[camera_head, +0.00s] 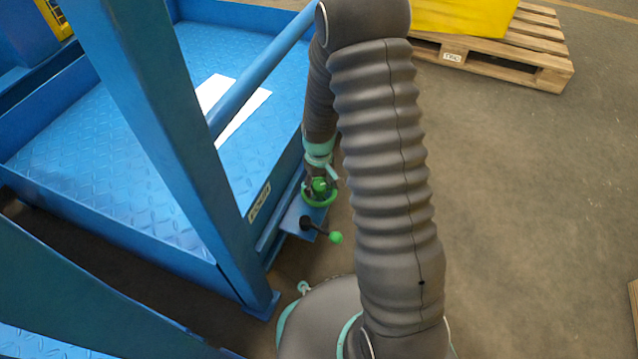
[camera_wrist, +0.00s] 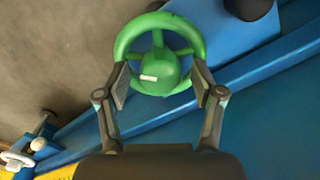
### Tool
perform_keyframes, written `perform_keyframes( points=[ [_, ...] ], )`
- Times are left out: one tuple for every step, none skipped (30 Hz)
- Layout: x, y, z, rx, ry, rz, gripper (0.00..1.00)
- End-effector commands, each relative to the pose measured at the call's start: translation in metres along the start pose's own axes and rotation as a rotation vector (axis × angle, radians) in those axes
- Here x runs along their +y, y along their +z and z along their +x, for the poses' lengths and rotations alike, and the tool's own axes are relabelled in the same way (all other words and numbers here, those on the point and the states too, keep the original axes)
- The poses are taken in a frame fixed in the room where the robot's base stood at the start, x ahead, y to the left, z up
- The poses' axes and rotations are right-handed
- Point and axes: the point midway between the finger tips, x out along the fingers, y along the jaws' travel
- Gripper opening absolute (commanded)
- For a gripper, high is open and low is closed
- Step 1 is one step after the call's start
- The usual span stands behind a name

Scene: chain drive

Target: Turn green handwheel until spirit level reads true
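The green handwheel (camera_head: 318,197) sits on a small blue bracket at the side of the blue platform. In the wrist view the handwheel (camera_wrist: 158,32) shows its spokes and a round hub with a short white mark. My gripper (camera_wrist: 163,80) is at the wheel, its two fingers spread wide on either side of the lower rim. The hub lies between the fingers and clear of both. I cannot tell whether the pads touch the rim. In the head view my gripper (camera_head: 318,184) is small and partly hides the wheel. I cannot make out a spirit level in either view.
A black lever with a green ball knob (camera_head: 335,237) sticks out just below the wheel. Blue posts (camera_head: 165,120) and a rail stand to the left. A white sheet (camera_head: 222,100) lies on the platform.

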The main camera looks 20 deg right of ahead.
Motion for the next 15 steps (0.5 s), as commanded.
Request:
perform_keyframes(
  points=[
    [0.000, 0.000, 0.000, 0.001, 0.000, 0.000, 0.67],
    [0.000, 0.000, 0.000, 0.001, 0.000, 0.000, 0.67],
    [0.000, 0.000, -0.001, 0.001, 0.000, 0.000, 0.67],
    [0.000, -0.001, -0.001, 0.001, 0.000, 0.000, 0.67],
    [0.000, -0.001, -0.002, 0.002, 0.000, 0.000, 0.67],
    [0.000, -0.001, -0.004, 0.002, 0.001, 0.000, 0.67],
    [0.000, -0.001, -0.007, 0.002, 0.001, 0.000, 0.67],
    [0.000, -0.001, -0.010, 0.003, 0.001, 0.000, 0.67],
    [0.000, -0.001, -0.015, 0.004, 0.001, 0.000, 0.67],
    [0.000, -0.001, -0.019, 0.005, 0.002, 0.000, 0.67],
    [0.000, -0.001, -0.024, 0.005, 0.002, 0.000, 0.67],
    [0.001, -0.001, -0.031, 0.006, 0.002, 0.000, 0.67],
    [0.001, -0.001, -0.036, 0.006, 0.002, 0.000, 0.67],
    [0.001, -0.002, -0.043, 0.006, 0.002, 0.000, 0.67],
    [0.001, -0.002, -0.051, 0.006, 0.002, 0.000, 0.67]
  ],
)
